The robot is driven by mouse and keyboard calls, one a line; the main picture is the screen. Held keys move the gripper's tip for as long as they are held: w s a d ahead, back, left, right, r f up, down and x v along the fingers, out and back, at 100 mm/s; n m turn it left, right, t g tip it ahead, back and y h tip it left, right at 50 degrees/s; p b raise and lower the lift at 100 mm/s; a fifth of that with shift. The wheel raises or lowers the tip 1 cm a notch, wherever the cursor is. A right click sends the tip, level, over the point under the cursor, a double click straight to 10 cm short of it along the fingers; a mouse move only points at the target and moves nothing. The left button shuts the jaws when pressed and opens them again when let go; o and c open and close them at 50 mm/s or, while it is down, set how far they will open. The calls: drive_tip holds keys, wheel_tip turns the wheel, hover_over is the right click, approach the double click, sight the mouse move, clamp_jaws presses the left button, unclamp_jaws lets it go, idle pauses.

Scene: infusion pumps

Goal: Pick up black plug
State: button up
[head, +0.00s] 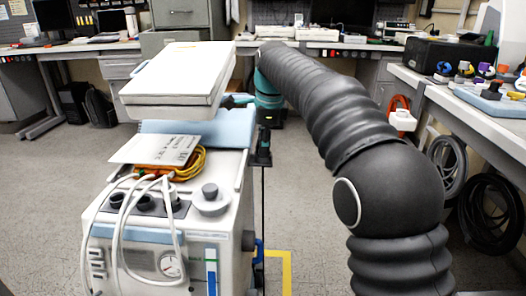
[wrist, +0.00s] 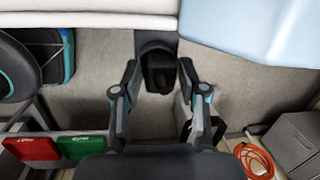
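My gripper (wrist: 159,72) shows in the wrist view with its two fingers spread apart. A black blocky thing, which looks like the black plug (wrist: 157,66), lies between and just beyond the fingertips. Gaps show on both sides of it, so the fingers do not seem to press on it. In the head view my arm reaches forward and my gripper is at the right side of the white pump cart (head: 226,225). My arm and gripper partly hide that spot, and I cannot make out the plug clearly there.
A white, flat-topped unit (head: 178,75) stands on the cart beside my gripper. A card (head: 157,149), a coiled yellow cable (head: 190,164) and white hoses lie on the cart. A workbench (head: 480,115) with hanging black coils runs along the right.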

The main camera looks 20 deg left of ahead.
clamp_jaws()
drive_tip(key=shift+r, duration=0.1)
drive_tip(key=shift+r, duration=0.6)
wheel_tip(320, 180, up, 3)
drive_tip(key=shift+w+r+p, duration=0.1)
drive_tip(key=shift+r+p, duration=0.05)
drive_tip(key=shift+p, duration=0.65)
drive_tip(key=s+d+r, duration=0.3)
drive_tip(key=d+r, duration=0.3)
drive_tip(key=d, duration=0.5)
drive_tip(key=shift+s+d+r, duration=0.15)
drive_tip(key=shift+r, duration=0.05)
